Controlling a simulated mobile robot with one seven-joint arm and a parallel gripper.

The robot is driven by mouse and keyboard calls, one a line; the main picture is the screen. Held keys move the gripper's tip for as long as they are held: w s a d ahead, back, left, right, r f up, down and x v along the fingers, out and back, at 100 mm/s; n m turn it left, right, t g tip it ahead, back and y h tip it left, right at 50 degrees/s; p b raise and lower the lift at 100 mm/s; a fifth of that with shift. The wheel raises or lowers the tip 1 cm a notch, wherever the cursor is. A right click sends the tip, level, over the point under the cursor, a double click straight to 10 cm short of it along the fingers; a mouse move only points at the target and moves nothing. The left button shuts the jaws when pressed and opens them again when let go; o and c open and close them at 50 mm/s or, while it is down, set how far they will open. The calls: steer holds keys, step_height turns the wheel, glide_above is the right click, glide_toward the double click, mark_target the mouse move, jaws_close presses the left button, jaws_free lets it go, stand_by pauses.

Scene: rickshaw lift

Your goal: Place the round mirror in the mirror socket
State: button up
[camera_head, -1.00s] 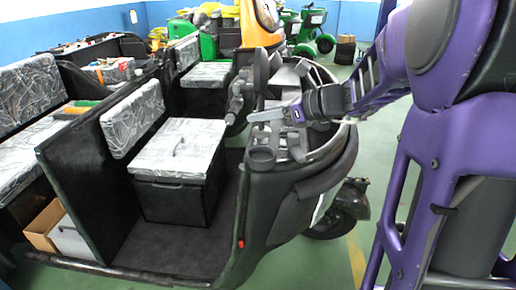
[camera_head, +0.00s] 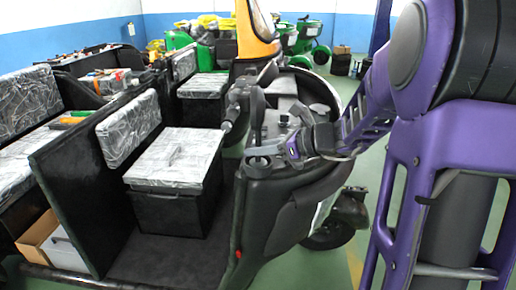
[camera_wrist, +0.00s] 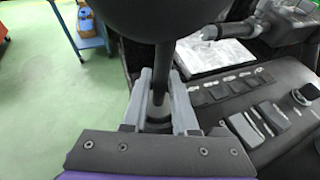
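The round mirror (camera_head: 258,106) is dark, seen nearly edge-on and upright in the head view, with a thin stem below it. In the wrist view the mirror's dark head (camera_wrist: 150,14) fills the top, and its stem runs down between the fingers. My gripper (camera_head: 256,151) is shut on the stem; it also shows in the wrist view (camera_wrist: 160,100). The mirror socket (camera_head: 257,162) is a dark round cup on the dashboard's left side, right under the fingertips. Whether the stem's end is inside the socket cannot be told.
The handlebar grip (camera_head: 230,118) stands close left of the mirror. The dashboard with its row of switches (camera_wrist: 235,85) lies right beside my fingers in the wrist view. Green floor is free at the right.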

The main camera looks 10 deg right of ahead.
steer(key=shift+o, duration=1.2)
steer(key=shift+r, duration=0.15)
steer(key=p+v, duration=0.1)
steer(key=v, duration=1.1)
